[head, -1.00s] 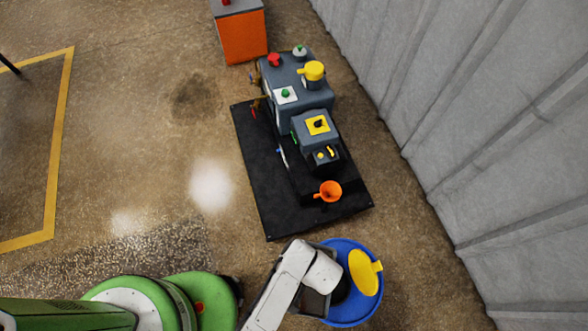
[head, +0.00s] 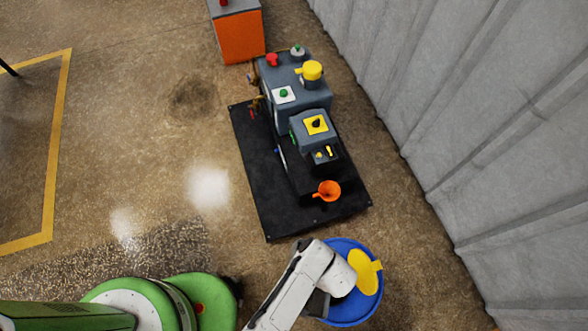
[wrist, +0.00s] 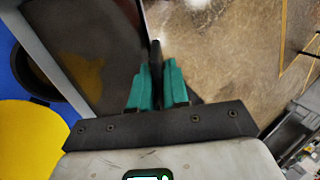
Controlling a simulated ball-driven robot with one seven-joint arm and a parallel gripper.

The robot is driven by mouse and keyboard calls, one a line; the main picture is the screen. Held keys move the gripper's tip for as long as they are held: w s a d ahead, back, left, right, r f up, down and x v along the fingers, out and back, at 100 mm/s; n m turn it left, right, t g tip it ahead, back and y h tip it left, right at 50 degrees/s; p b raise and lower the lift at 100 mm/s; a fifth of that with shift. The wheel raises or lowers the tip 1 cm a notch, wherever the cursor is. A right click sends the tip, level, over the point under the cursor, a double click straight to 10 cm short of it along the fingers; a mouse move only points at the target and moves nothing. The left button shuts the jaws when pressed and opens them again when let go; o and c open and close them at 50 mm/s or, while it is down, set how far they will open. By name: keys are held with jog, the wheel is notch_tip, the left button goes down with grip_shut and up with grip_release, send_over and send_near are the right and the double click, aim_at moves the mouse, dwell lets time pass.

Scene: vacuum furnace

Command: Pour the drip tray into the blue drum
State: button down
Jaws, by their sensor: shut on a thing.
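The blue drum (head: 349,315) stands at the bottom centre-right of the head view, with a yellow piece (head: 367,272) at its top. Drum and yellow piece also show at the left of the wrist view. My gripper (wrist: 156,88) has green fingers shut on the dark handle of the drip tray (wrist: 54,65). The tray is grey, with a dark brownish interior showing a yellow patch; I cannot tell its contents for sure. It overlaps the drum's opening in the wrist view. In the head view my white wrist hides most of the tray and my fingers.
A grey machine (head: 290,107) stands on a black base plate (head: 262,190) above the drum, with an orange funnel (head: 329,190) near its close end. An orange cabinet (head: 238,36) is farther back. A grey corrugated wall (head: 480,130) bounds the right. Floor to the left is clear.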

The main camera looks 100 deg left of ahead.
jog(key=shift+w+r+g+b, duration=0.5)
jog(key=shift+w+r+g, duration=0.7)
jog(key=shift+w+r, duration=0.05)
dwell(0.6)
jog(key=shift+w+a+r+g+b, duration=0.1)
jog(key=shift+w+r+g+b, duration=0.3)
jog(key=shift+w+g+b, duration=0.3)
jog(key=shift+w+d+r+g+b, duration=0.1)
jog(key=shift+w+r+g+b, duration=0.35)
jog(key=shift+w+b, duration=0.35)
jog(key=shift+w+a+r+g+b, duration=0.1)
jog(key=shift+w+r+g+b, duration=0.2)
jog(key=shift+w+g+b, duration=0.4)
dwell(2.5)
